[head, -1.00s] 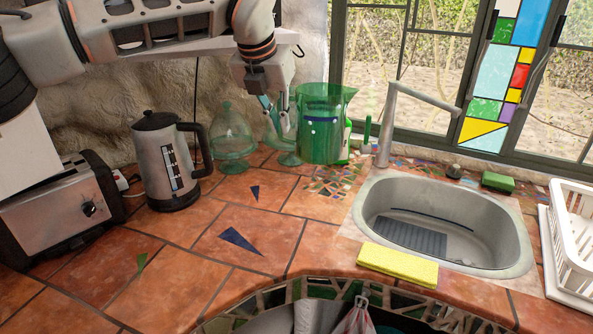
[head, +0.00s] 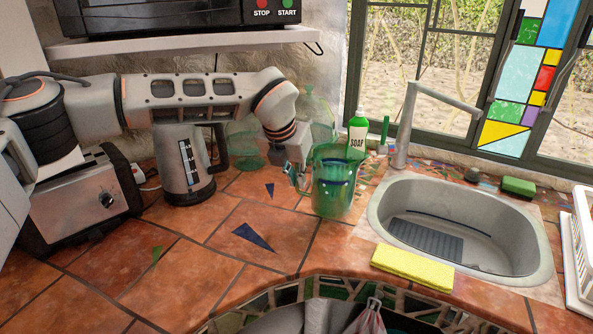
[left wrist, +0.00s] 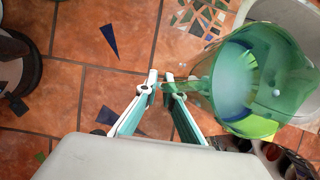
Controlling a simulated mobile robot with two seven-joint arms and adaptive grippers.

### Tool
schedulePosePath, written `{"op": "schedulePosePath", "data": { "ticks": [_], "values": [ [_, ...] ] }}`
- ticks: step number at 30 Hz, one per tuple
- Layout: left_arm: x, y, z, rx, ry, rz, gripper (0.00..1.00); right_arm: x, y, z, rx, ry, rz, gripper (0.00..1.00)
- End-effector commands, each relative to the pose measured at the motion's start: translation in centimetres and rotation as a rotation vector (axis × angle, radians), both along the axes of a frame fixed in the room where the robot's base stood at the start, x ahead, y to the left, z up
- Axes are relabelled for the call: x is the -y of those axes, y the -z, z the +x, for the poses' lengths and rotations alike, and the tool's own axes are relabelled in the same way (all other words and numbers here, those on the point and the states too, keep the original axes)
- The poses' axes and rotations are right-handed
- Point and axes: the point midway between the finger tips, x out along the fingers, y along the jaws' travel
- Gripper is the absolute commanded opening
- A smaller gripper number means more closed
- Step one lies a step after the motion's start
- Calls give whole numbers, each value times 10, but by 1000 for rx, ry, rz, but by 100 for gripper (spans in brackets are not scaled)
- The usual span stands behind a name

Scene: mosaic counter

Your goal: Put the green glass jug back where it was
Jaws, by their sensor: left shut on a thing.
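The green glass jug (head: 336,190) is upright near the sink's left edge, in front of the soap bottle. It also shows from above at the right of the left wrist view (left wrist: 262,82). My left gripper (head: 303,180) is at the jug's left side, shut on its handle. In the left wrist view my two fingertips (left wrist: 165,82) meet at the handle. I cannot tell whether the jug's base touches the counter. My right gripper is not in view.
The soap bottle (head: 358,132) and green glassware (head: 316,115) stand behind the jug. The kettle (head: 183,165) and toaster (head: 88,195) are at the left. The sink (head: 465,225) is to the right, with a yellow sponge (head: 411,268) in front. Tiles left of the jug are clear.

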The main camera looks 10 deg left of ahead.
Motion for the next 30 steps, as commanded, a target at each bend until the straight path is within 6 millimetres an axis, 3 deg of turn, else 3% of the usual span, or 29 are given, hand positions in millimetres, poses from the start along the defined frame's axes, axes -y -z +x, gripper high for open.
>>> {"op": "schedulePosePath", "data": {
  "ticks": [9,21,22,24,30],
  "values": [
    [1,33,1,3,0,-3,0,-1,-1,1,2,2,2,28],
    [1,38,1,4,0,-3,0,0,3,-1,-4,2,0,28],
    [0,42,0,-2,0,1,13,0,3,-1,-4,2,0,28],
    [0,41,-1,-2,0,1,24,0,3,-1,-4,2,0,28],
    [0,41,-1,-2,0,1,24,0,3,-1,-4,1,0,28]
  ]
}}
